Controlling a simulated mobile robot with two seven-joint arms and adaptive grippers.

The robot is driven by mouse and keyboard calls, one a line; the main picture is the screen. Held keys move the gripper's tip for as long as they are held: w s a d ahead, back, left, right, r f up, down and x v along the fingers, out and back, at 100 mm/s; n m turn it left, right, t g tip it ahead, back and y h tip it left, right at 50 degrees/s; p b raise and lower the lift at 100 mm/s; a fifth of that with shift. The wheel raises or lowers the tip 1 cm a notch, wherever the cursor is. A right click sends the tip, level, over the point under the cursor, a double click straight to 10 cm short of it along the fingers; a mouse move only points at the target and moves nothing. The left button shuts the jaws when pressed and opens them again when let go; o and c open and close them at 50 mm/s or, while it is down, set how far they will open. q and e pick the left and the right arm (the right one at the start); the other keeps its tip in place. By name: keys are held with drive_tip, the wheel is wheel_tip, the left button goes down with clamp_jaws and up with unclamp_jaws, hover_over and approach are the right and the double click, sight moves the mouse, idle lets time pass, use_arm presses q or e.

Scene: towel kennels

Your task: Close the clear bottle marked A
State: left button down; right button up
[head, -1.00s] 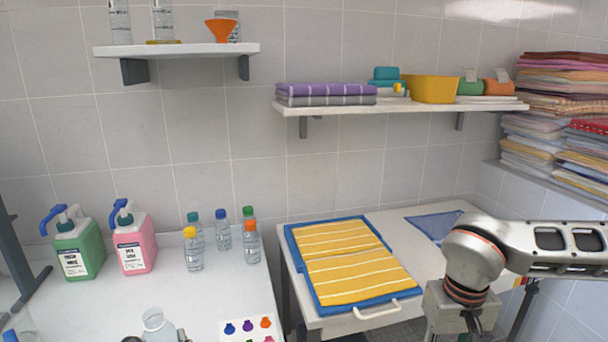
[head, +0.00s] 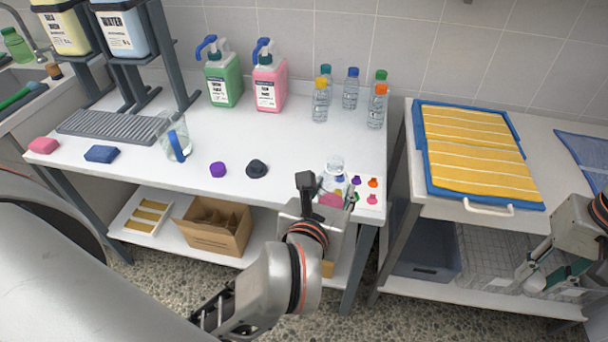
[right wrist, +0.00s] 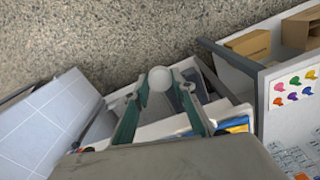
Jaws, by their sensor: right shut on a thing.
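A clear bottle (head: 334,166) with an open-looking round top is at the front right of the white table; no letter on it is readable. My left gripper (head: 328,188) is at this bottle, a finger on either side, its arm hiding the lower part. Whether its fingers press on the bottle cannot be told. My right gripper (head: 523,270) is well to the right, beyond the table's front edge, in front of the neighbouring table. In the right wrist view its teal fingers (right wrist: 160,88) are shut on a small pale round thing (right wrist: 160,78), perhaps a cap.
A purple cap (head: 217,169) and a dark cap (head: 257,168) lie left of the bottle. A sheet with coloured marks (head: 371,197) is beside it. Several capped bottles (head: 350,90) stand behind. A clear jug (head: 174,140) stands left.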

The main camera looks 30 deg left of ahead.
use_arm(q)
drive_tip(key=d+f+m+h, duration=0.1)
drive_tip(key=d+m+h, duration=0.2)
drive_tip(key=d, duration=0.5)
drive_tip(key=shift+d+m+h, duration=0.2)
drive_tip(key=shift+m+h, duration=0.2)
drive_tip(key=shift+h, duration=0.3)
drive_tip(key=shift+w, duration=0.1)
use_arm(e)
drive_tip(key=a+r, duration=0.6)
drive_tip(key=a, duration=0.4)
drive_tip(key=a+r+n, duration=0.1)
drive_tip(key=a+r, duration=0.5)
drive_tip(key=a, duration=0.4)
drive_tip(key=a+r+n, duration=0.1)
drive_tip(key=a+r, duration=0.5)
drive_tip(key=a, duration=0.5)
drive_tip(key=shift+w+r, duration=0.25)
drive_tip(key=shift+r, duration=0.05)
drive_tip(key=shift+f, duration=2.05)
